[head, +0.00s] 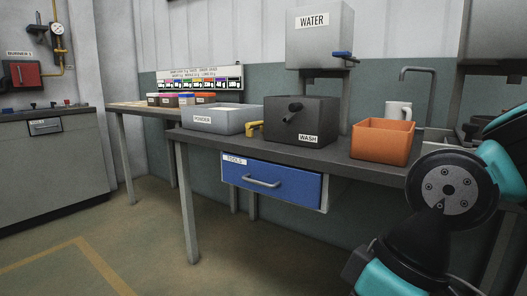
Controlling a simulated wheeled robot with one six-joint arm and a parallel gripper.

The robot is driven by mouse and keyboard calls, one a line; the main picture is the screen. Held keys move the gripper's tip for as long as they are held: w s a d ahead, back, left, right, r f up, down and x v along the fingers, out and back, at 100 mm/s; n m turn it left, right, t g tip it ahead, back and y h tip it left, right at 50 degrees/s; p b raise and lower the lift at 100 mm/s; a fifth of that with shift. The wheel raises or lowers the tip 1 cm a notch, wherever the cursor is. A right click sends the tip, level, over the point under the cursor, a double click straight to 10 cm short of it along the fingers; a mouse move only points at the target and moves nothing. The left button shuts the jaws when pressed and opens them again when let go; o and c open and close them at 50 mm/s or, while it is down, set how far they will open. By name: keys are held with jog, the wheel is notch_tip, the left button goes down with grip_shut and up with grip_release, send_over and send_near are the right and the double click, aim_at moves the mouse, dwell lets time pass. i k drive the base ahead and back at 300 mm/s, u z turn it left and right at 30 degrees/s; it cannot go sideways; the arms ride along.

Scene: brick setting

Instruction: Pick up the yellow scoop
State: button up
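A yellow object, which looks like the scoop (253,127), is at the right end of the grey tray labelled POWDER (214,128), just left of the dark box labelled WASH (290,124). Only a small bent part of it shows clearly. I cannot tell whether it rests on the bench or against the tray. My arm, with teal and dark joints, fills the lower right of the head view, apart from the scoop. My gripper is not in view.
The bench (338,163) also holds an orange bin (382,141) and a white mug (398,110). A grey WATER tank (318,38) stands above its back. A blue TOOLS drawer (272,184) hangs below, closed. Open floor (140,240) lies to the left.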

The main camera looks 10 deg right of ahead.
aim_at(249, 131)
jog(key=u, duration=0.6)
jog(key=k, duration=0.65)
jog(key=u, duration=0.6)
jog(key=i, duration=1.3)
jog(key=z, duration=1.2)
jog(key=i, duration=0.45)
jog(key=z, duration=0.5)
